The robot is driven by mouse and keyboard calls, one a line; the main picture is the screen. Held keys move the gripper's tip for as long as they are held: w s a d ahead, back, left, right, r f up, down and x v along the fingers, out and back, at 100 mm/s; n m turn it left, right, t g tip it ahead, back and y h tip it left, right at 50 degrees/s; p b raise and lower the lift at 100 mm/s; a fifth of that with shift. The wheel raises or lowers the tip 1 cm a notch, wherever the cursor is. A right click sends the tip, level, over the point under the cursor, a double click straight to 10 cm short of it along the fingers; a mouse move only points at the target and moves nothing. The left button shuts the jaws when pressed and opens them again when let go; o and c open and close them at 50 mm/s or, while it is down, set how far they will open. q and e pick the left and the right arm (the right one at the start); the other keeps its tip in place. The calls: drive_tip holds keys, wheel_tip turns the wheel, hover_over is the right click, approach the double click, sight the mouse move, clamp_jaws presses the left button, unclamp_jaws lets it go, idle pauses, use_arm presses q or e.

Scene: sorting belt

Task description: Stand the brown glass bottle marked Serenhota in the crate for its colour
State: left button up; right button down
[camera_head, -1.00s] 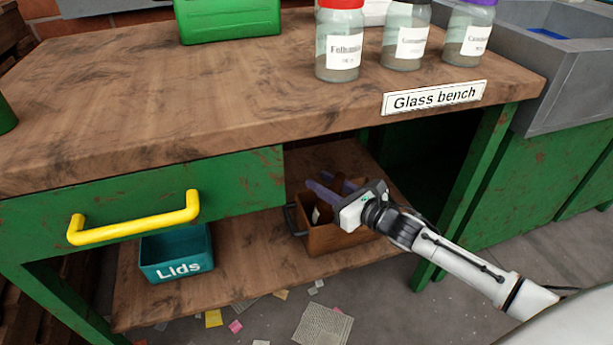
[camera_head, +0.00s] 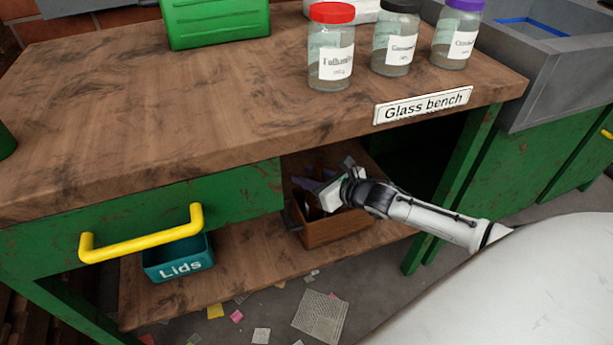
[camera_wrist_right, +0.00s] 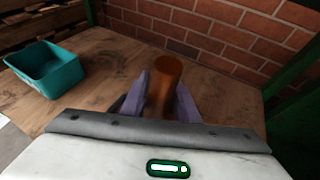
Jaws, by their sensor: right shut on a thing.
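My right gripper (camera_head: 311,186) reaches under the bench, just above a brown crate (camera_head: 337,229) on the lower shelf. In the right wrist view its purple fingers (camera_wrist_right: 160,97) are shut on a brown bottle (camera_wrist_right: 166,72), whose rounded end points away from the wrist. No marking on this bottle shows. In the head view the arm and fingers largely hide the bottle and the crate's inside. I cannot tell whether the bottle is inside the crate's rim. My left gripper is out of view.
A teal Lids bin (camera_head: 178,258) stands left of the crate, also seen in the right wrist view (camera_wrist_right: 47,68). The bench top (camera_head: 150,110) overhangs the shelf. Jars with red (camera_head: 331,50), black and purple lids stand on top. A yellow handle (camera_head: 142,238) sticks out in front.

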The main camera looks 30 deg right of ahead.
drive_tip(key=shift+f+b, duration=0.4)
drive_tip(key=shift+f, duration=0.2)
drive_tip(key=c, duration=1.4)
unclamp_jaws()
drive_tip(key=shift+o, duration=0.2)
